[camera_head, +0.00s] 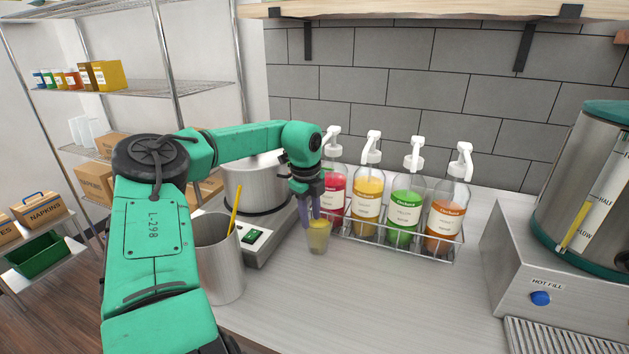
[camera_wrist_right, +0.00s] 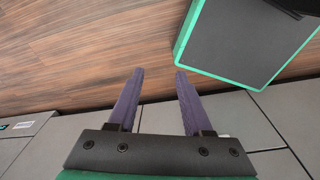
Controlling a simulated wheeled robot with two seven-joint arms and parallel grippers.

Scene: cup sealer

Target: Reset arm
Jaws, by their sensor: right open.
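My left gripper (camera_head: 312,212) points down at a small clear cup (camera_head: 318,242) with yellowish contents on the counter. Its purple fingertips are at the cup's rim; whether they grip it is too small to tell. My left arm reaches in from the left, across the counter. My right gripper (camera_wrist_right: 160,72) shows only in the right wrist view. Its two purple fingers are apart with nothing between them, above a wood-look floor (camera_wrist_right: 80,50).
A rack of pump bottles (camera_head: 385,243) stands right behind the cup. A metal pot machine (camera_head: 252,188) and a steel container (camera_head: 222,270) stand to the left. A hot-fill dispenser (camera_head: 545,275) is at the right. The front middle counter (camera_head: 400,305) is clear.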

